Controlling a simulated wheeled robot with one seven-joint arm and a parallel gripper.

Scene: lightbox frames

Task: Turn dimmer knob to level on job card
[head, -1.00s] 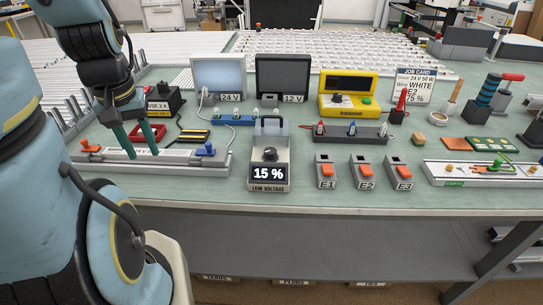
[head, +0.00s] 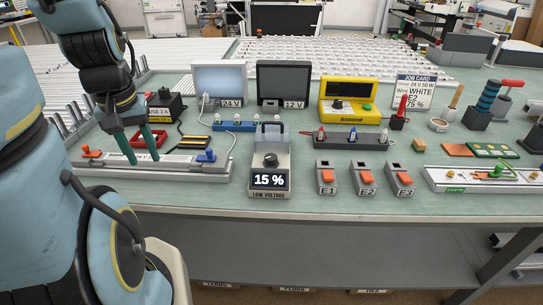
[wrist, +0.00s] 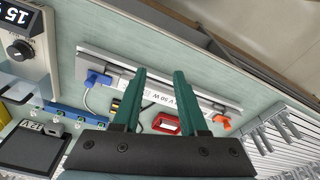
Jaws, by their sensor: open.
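The dimmer is a grey box with a black knob (head: 270,160) above a display (head: 270,180) reading 15 %, labelled LOW VOLTAGE. The knob also shows at the upper left of the wrist view (wrist: 19,50). My gripper (head: 143,162) is open and empty, left of the dimmer, above the grey rail fixture. In the wrist view its green fingers (wrist: 160,75) are spread apart, well away from the knob.
The grey rail (head: 190,169) with blue and orange clamps lies under my gripper. Switches E1 (head: 326,178), E2 (head: 363,180) and E3 (head: 399,180) stand right of the dimmer. Panels marked 24 V (head: 220,80) and 12 V (head: 284,80) and a yellow meter (head: 350,98) stand behind.

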